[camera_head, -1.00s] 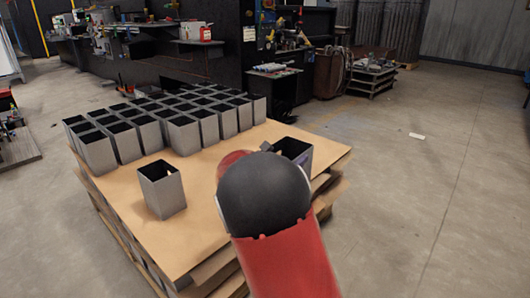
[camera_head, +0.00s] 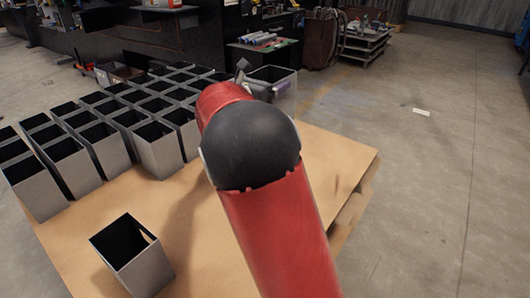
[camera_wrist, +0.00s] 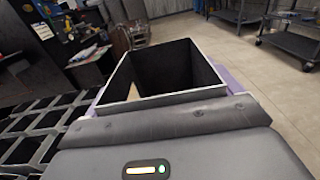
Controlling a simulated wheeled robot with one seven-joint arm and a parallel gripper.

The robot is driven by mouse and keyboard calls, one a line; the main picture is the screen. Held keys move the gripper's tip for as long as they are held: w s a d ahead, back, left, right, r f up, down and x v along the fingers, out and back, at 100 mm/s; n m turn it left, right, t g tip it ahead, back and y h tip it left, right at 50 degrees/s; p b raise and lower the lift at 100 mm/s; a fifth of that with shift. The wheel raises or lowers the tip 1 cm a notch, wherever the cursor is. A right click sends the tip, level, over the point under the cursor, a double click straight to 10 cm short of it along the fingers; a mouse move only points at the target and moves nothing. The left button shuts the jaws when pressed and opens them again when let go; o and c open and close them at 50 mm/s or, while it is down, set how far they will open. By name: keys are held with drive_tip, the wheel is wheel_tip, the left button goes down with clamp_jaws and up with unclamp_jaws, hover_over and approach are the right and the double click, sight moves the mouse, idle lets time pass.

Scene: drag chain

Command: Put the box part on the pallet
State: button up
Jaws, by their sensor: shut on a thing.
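The grey, open-topped box part (camera_head: 274,74) is at the far edge of the pallet, partly hidden by my red arm. My gripper (camera_head: 258,86) is shut on it, with the box upright. In the wrist view the box part (camera_wrist: 170,72) fills the middle, its dark inside facing up, and purple finger parts show at both sides. The pallet (camera_head: 325,150) is covered with brown cardboard. Whether the held box touches the pallet or hangs above it I cannot tell.
Several like boxes (camera_head: 102,148) stand in close rows on the pallet's left and back. One lone box (camera_head: 135,262) stands near the front left. Bare cardboard lies right of my arm. The concrete floor (camera_head: 430,150) at the right is open. Workbenches stand behind.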

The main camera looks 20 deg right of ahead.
wheel_tip(320, 180, down, 20)
drive_tip(key=b, duration=0.1)
drive_tip(key=shift+r+b, duration=0.15)
drive_tip(key=shift+b, duration=0.2)
drive_tip(key=shift+w, duration=0.1)
drive_tip(key=o, duration=1.5)
